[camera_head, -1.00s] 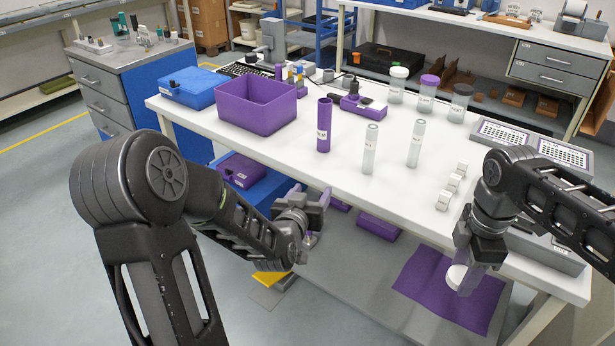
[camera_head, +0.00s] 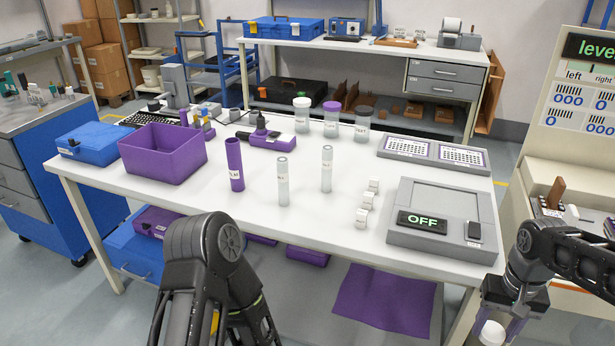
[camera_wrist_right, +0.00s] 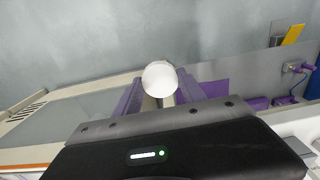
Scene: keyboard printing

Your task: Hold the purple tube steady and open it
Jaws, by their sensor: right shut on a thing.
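The purple tube (camera_head: 235,165) stands upright on the white table (camera_head: 310,225), right of the purple bin. Its top looks dark, with no separate cap that I can make out. My right gripper (camera_head: 503,329) is at the lower right, beyond the table's front edge and far from the tube. It is shut on a white round piece (camera_head: 490,335), which also shows between the purple fingers in the right wrist view (camera_wrist_right: 160,78). My left arm comes up at the bottom; its gripper is out of the picture.
Two clear tubes (camera_head: 283,181) (camera_head: 326,169) stand right of the purple tube. The purple bin (camera_head: 163,166) is to its left. Small white blocks (camera_head: 363,201) and a grey device reading OFF (camera_head: 422,223) are further right. Capped jars (camera_head: 331,121) stand behind. The front table middle is clear.

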